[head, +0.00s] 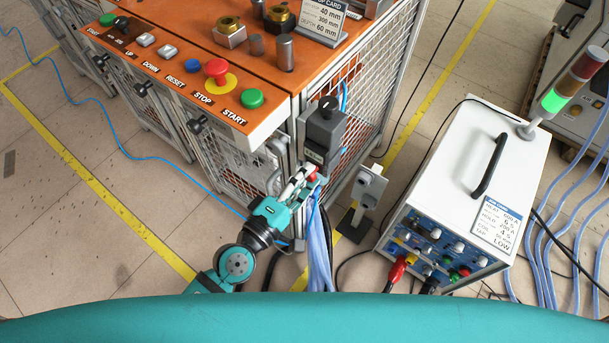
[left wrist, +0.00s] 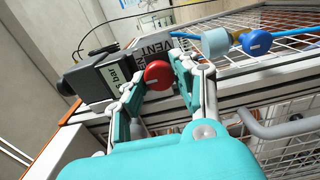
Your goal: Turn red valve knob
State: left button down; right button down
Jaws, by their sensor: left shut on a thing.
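The red valve knob (left wrist: 158,75) sits on the front of a dark grey valve unit (left wrist: 105,77) with a small "bar" display. In the head view the unit (head: 323,130) is fixed at the corner of the orange-topped bench, and only a bit of the red knob (head: 312,174) shows. My left gripper (left wrist: 158,82) has its two fingers on either side of the red knob and is shut on it. In the head view my left gripper (head: 305,180) reaches up to the unit from below. My right gripper is in neither view.
The orange bench (head: 180,70) carries push buttons and brass parts. A white power unit (head: 470,180) with a signal lamp stands to the right. A small grey post (head: 366,188) stands close right of my gripper, and blue hoses (head: 319,250) hang below. A blue knob (left wrist: 257,43) is near the red one.

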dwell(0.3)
pick_arm(q)
jog(key=c, duration=1.1)
grip_release()
jog(key=shift+o, duration=0.5)
jog(key=v, duration=1.2)
